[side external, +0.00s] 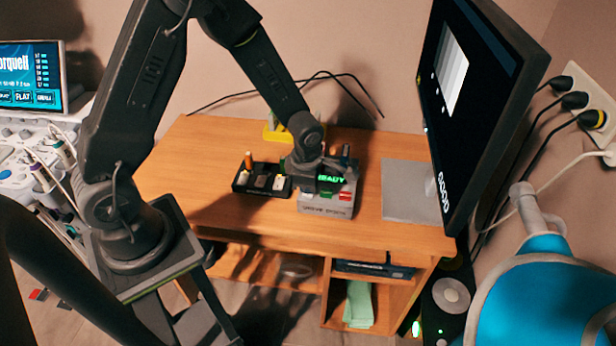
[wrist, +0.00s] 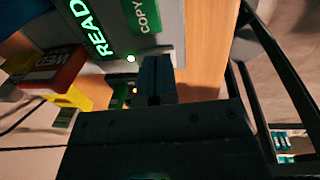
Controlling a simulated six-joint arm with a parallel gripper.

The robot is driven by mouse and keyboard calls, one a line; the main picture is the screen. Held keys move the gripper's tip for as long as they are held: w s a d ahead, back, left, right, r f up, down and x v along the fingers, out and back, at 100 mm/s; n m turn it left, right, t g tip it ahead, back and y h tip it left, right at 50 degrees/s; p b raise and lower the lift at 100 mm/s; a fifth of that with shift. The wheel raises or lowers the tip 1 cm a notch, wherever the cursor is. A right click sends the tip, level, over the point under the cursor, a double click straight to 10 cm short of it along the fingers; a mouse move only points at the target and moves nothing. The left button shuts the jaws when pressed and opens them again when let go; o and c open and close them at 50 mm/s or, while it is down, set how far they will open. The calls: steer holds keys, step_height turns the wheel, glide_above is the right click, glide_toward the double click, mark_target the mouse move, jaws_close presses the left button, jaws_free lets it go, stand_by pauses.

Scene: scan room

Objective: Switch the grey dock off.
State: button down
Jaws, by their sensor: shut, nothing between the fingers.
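The grey dock (side external: 325,207) stands on the wooden desk, right of a black tray.
The black tray (side external: 262,192) holds several small items. A yellow object (side external: 276,134) stands behind the dock. A large monitor (side external: 470,95) rises at the right on a grey base. Black cables lie at the back. The desk's front strip (side external: 250,222) is clear.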

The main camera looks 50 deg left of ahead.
step_height(320, 180, up, 14)
steer(key=s+d, duration=0.1)
steer(key=shift+s, duration=0.15)
steer(key=shift+d+f, duration=0.1)
steer(key=shift+w+a, duration=0.45)
steer(key=shift+a, duration=0.2)
steer(key=f, duration=0.9)
steer(key=w+a+f, duration=0.1)
steer(key=f, duration=0.3)
steer(key=shift+w+a+f, duration=0.1)
steer(key=shift+f, duration=0.3)
steer(key=shift+f, duration=0.25)
